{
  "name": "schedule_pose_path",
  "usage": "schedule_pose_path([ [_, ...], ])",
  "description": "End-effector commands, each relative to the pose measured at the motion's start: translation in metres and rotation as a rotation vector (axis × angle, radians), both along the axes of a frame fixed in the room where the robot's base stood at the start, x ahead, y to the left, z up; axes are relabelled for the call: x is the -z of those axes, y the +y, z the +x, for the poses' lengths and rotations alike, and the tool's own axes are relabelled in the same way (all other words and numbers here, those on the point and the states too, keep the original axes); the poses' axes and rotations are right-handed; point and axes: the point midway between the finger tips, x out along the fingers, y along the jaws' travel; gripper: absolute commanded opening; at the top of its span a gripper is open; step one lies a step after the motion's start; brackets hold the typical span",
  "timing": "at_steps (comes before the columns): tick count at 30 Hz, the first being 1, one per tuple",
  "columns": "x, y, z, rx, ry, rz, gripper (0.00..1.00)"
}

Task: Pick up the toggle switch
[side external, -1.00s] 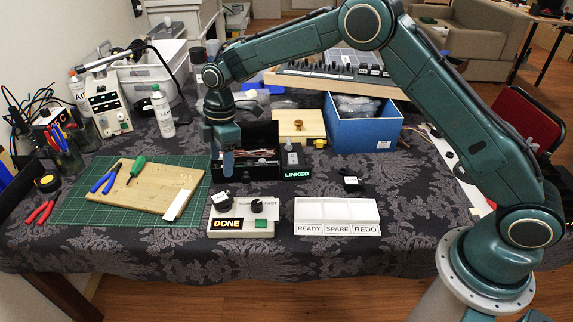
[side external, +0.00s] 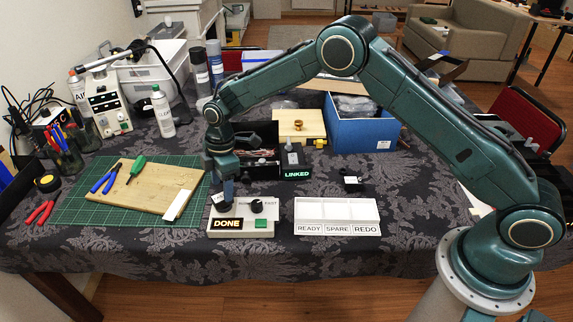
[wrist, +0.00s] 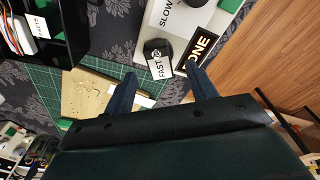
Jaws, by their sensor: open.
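My gripper (side external: 223,192) is open and points down just above a black part with a white tag (side external: 219,202) at the left end of the grey control panel (side external: 240,232). In the wrist view the black part (wrist: 153,47) lies just beyond and between the two open fingertips (wrist: 161,74); its tag reads FAST. Nothing is held. A second small black part (side external: 351,184) with a white tag lies on the cloth right of the LINKED box. I cannot tell for sure which black part is the toggle switch.
The panel carries a black knob (side external: 257,205), a DONE display and a green button. A white tray (side external: 337,207) marked READY, SPARE and REDO lies to the right. The LINKED box (side external: 296,175) and an open black bin (side external: 258,136) stand behind. A wooden board (side external: 150,190) lies left.

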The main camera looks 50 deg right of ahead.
Motion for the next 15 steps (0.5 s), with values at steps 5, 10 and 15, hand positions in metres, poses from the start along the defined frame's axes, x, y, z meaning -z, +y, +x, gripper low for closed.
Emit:
schedule_pose_path([
  [5,0.021,0.003,0.001,-0.001,0.001,-0.001,0.56],
  [10,0.031,0.004,0.001,-0.001,-0.001,0.000,0.56],
  [15,0.031,0.004,0.002,-0.001,-0.001,0.000,0.56],
])
